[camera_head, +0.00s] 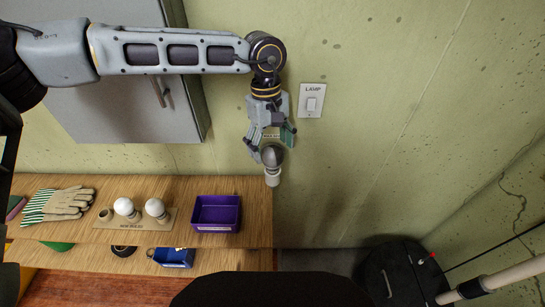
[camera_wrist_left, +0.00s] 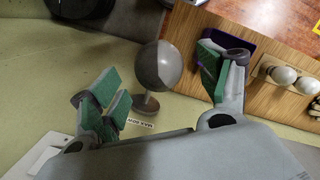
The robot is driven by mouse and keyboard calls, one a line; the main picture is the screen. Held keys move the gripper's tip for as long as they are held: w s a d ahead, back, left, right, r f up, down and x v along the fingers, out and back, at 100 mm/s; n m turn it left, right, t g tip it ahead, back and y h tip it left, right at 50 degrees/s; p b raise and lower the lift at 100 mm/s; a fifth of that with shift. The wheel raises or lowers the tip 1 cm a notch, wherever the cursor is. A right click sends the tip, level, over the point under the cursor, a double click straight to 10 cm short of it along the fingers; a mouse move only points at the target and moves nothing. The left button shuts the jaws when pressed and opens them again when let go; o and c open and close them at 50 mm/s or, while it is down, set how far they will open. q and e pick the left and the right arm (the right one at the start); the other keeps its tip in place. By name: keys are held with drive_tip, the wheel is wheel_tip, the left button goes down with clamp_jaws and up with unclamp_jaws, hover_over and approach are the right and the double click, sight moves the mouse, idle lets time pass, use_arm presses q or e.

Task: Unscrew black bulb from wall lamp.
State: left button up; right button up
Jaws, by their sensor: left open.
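The blackened bulb (camera_head: 272,155) sits in the pale socket of the wall lamp (camera_head: 272,178), right of the shelf. My left gripper (camera_head: 270,144) is open beside the bulb, with its fingers spread towards it. In the left wrist view the dark grey bulb (camera_wrist_left: 157,66) shows between the green pads of the open left gripper (camera_wrist_left: 162,82), with gaps on both sides. A label reading MAX 60W is on the wall near the lamp. My right gripper is not in view.
A wooden shelf (camera_head: 255,210) carries a purple bin (camera_head: 217,213), a holder with two white bulbs (camera_head: 155,208) and striped gloves (camera_head: 60,204). A grey cabinet (camera_head: 110,110) hangs left; a LAMP switch (camera_head: 311,101) is right of my left gripper.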

sight(272, 160)
use_arm(q)
drive_tip(key=shift+s+d+f+p, duration=0.15)
drive_tip(key=shift+f+p, duration=0.1)
drive_tip(key=shift+f, duration=1)
drive_tip(key=shift+s+f+p, duration=0.15)
drive_tip(key=shift+f+p, duration=0.1)
drive_tip(key=shift+f, duration=1)
drive_tip(key=shift+c, duration=0.4)
drive_tip(key=c, duration=1)
drive_tip(key=shift+c, duration=0.2)
drive_tip(key=shift+f+n+b, duration=0.1)
drive_tip(key=shift+n+b, duration=0.95)
drive_tip(key=shift+n, duration=0.05)
drive_tip(key=shift+n+b, duration=0.5)
drive_tip(key=shift+n, duration=0.3)
